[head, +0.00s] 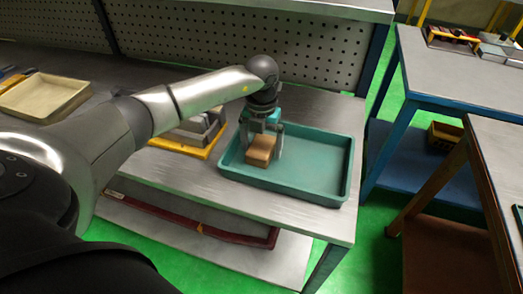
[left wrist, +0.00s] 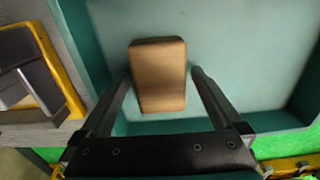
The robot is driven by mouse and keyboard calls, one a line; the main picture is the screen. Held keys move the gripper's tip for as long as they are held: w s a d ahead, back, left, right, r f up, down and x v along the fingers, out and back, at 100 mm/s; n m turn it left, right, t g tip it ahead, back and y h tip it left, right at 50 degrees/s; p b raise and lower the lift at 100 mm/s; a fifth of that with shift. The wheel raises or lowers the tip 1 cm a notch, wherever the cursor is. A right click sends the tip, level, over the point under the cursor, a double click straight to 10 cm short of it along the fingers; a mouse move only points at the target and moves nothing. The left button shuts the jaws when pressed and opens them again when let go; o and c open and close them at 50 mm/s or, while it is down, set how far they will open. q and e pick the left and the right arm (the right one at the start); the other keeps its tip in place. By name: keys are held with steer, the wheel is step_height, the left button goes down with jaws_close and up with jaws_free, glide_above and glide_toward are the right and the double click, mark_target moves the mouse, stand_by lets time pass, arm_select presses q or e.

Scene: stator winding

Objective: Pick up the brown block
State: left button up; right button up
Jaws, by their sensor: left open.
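The brown block (head: 261,150) is in the left part of the teal tray (head: 317,193) on the metal workbench. My left gripper (head: 262,153) points down over the block, with one finger on either side of it in the head view. In the left wrist view the block (left wrist: 158,75) lies between the two fingers of the open gripper (left wrist: 160,78), with a small gap showing beside them. The tray floor (left wrist: 235,60) shows around the block. My right gripper is in neither view.
A yellow tray with grey parts (head: 190,135) stands just left of the teal tray and shows in the left wrist view (left wrist: 60,70). A cream tray (head: 45,97) is at the far left. A perforated panel (head: 240,45) rises behind. The teal tray's right side is empty.

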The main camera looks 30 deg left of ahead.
arm_select(q)
steer(key=c, duration=1.4)
steer(key=shift+c, duration=0.5)
steer(key=shift+r, duration=0.15)
